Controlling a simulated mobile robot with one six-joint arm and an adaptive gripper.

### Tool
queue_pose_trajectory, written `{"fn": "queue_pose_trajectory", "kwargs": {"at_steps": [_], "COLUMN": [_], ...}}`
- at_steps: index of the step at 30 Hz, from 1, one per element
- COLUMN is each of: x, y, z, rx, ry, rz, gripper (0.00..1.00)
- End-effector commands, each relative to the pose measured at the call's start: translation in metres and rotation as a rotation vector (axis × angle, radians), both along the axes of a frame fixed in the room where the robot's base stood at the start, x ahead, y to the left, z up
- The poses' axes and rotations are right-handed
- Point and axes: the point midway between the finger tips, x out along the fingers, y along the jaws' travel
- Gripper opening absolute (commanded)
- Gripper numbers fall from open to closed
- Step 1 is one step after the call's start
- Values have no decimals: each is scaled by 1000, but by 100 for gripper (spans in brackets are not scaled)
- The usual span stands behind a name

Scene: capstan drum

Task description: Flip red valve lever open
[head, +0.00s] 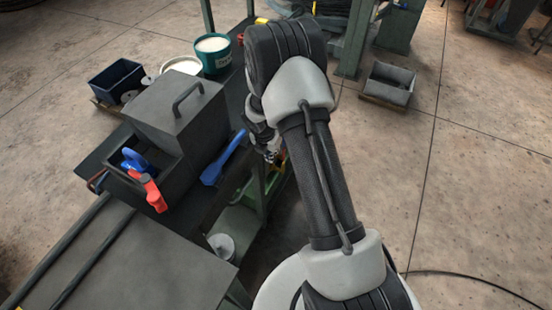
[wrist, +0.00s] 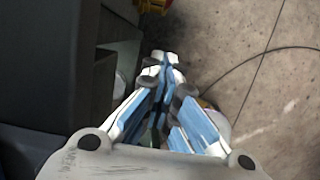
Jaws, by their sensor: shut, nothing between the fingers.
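A red lever (head: 148,190) shows in the head view at the left, at the front edge of a dark grey box. It slants down toward the lower right, and a blue part (head: 135,160) sits just behind it. My gripper (head: 270,153) is well to the right of the lever, beyond the bench's side, and is partly hidden by my arm. In the wrist view my gripper (wrist: 163,62) shows its blue-padded fingers with the tips together and nothing between them. The lever is not in the wrist view.
A grey tabletop (head: 150,265) lies in front. Green and white pots (head: 213,55) stand behind. Open floor (head: 470,190) is at the right.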

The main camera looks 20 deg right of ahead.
Motion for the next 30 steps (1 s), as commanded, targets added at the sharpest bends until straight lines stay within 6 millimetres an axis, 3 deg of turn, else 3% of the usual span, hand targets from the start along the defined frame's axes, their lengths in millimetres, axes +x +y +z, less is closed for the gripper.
{"fn": "queue_pose_trajectory", "kwargs": {"at_steps": [12, 17, 27, 30], "x": [0, 3, 14, 25], "y": [-1, -5, -19, -32], "z": [-7, -31, -102, -98], "rx": [0, 1, 1, 0], "ry": [1, 2, 2, -5], "rz": [0, -1, -3, -5], "gripper": [0, 0, 0, 0]}}
